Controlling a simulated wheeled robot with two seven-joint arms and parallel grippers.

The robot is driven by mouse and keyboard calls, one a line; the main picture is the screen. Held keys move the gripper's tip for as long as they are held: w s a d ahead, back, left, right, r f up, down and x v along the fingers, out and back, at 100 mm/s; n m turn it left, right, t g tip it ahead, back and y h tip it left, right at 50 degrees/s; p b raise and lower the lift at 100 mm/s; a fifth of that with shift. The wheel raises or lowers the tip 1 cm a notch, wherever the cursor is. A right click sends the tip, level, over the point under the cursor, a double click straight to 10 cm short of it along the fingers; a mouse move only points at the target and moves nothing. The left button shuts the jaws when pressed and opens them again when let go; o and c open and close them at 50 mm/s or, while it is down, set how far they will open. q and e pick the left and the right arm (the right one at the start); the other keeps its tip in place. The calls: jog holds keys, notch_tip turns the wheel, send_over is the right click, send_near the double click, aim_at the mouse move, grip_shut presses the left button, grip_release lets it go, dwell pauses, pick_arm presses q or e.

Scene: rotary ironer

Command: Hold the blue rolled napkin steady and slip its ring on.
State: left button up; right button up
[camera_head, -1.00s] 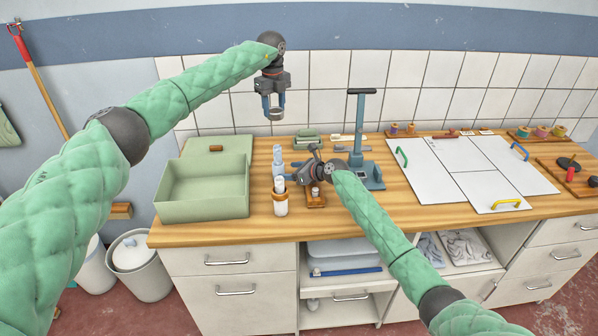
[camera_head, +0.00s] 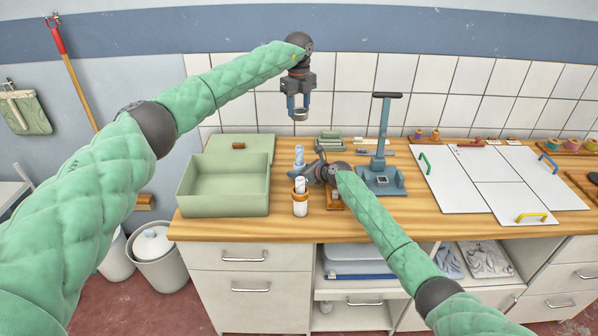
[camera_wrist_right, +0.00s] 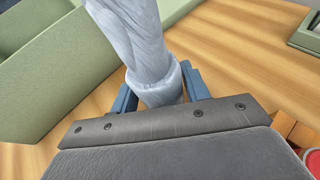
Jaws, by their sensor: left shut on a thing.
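My left gripper (camera_head: 299,117) is high in front of the wall tiles, shut on a pale metallic ring (camera_head: 299,114). The blue rolled napkin (camera_head: 299,155) stands upright on the counter below it, well apart from the ring. It also shows in the right wrist view (camera_wrist_right: 150,45), pale blue and cloth-like. My right gripper (camera_head: 312,174) is low at the counter, with its blue fingers on either side of the napkin's lower part. The right wrist view (camera_wrist_right: 160,95) does not settle whether both fingers press on it. The napkin's base is partly hidden.
A second, whiter roll with a brown band stands in a holder (camera_head: 300,205) in front. A green box (camera_head: 225,192) is left of it. A blue-grey stand (camera_head: 382,180) rises to the right, and white panels (camera_head: 490,175) lie farther right. Bare wood shows at the counter's front.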

jog(key=c, duration=0.5)
pick_arm(q)
notch_tip(320, 180, down, 7)
jog(key=shift+r, duration=0.2)
pick_arm(e)
jog(key=shift+c, duration=0.2)
pick_arm(q)
jog(key=shift+f, duration=0.15)
jog(key=shift+f, duration=1.85)
jog(key=shift+f, duration=2.45)
dwell(0.5)
jog(key=o, duration=1.7)
